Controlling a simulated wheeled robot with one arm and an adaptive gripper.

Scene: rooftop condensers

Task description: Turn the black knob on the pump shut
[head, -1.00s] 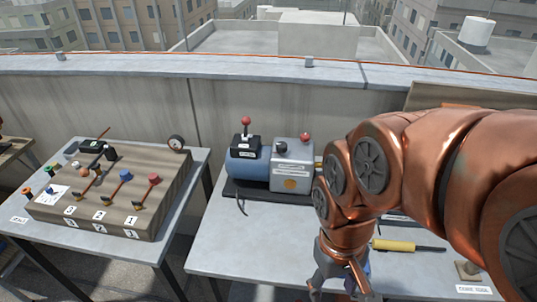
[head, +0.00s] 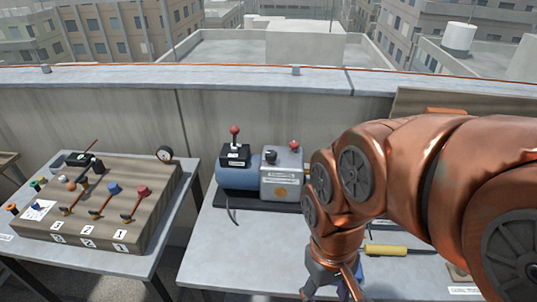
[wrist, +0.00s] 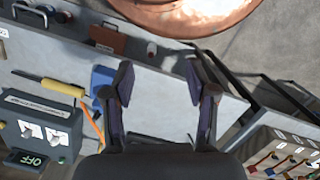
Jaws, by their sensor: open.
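The pump, a blue tank (head: 236,178) with a grey box (head: 284,178) beside it, stands on a dark base on the grey bench in the head view. The black knob (head: 270,157) is on top of the grey box, toward its left; its exact angle is too small to tell. A red knob (head: 294,146) is at the box's right rear. My gripper (wrist: 158,85) is open and empty in the wrist view, its fingers apart over the bench. In the head view it hangs low, right of and nearer than the pump, partly cut off. The wrist view does not show the pump.
A red-topped lever (head: 235,135) rises from the black box on the tank. A yellow-handled tool (head: 385,250) lies right of my arm. A wooden lever board (head: 95,215) is on the left table, across a gap. A switch box (wrist: 40,125) shows in the wrist view.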

